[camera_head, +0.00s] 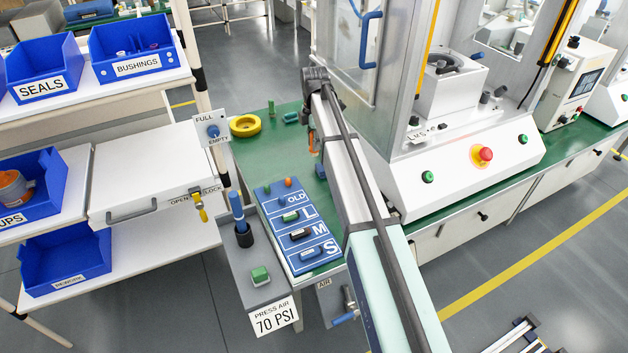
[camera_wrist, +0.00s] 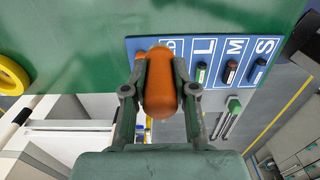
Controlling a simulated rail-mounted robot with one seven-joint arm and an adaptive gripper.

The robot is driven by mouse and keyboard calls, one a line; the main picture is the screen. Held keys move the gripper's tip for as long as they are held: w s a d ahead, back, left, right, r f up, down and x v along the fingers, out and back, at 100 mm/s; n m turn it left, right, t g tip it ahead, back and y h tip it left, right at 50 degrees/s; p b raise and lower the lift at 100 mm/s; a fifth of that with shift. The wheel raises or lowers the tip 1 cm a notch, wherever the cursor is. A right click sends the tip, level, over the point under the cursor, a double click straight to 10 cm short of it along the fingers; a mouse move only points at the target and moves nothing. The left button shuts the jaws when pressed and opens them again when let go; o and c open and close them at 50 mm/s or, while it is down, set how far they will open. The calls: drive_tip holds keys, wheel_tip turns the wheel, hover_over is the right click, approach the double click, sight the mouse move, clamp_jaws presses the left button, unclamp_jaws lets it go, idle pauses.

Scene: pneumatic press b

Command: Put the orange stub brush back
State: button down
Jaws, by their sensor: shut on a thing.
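The orange stub brush (camera_wrist: 160,88) is between the two fingers of my gripper (camera_wrist: 160,92), which is shut on it in the wrist view. Its orange body fills the gap and hides part of the board behind. In the head view only a small orange bit of the brush (camera_head: 313,143) shows beside my arm, above the green bench. The blue board (camera_wrist: 192,48) marked L, M and S lies beyond the fingers; it also shows in the head view (camera_head: 302,264), with OLD at its far end.
Small pieces lie by the board's L, M and S marks. A yellow ring (camera_head: 245,126) lies on the green bench (camera_head: 258,158). A grey box with a dark-blue upright handle (camera_head: 238,208) stands left of the board. The white press (camera_head: 465,165) stands to the right.

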wheel_tip(320, 180, down, 16)
drive_tip(key=p, duration=0.3)
drive_tip(key=shift+f, duration=0.2)
drive_tip(key=shift+f, duration=0.15)
drive_tip(key=c, duration=0.9)
unclamp_jaws()
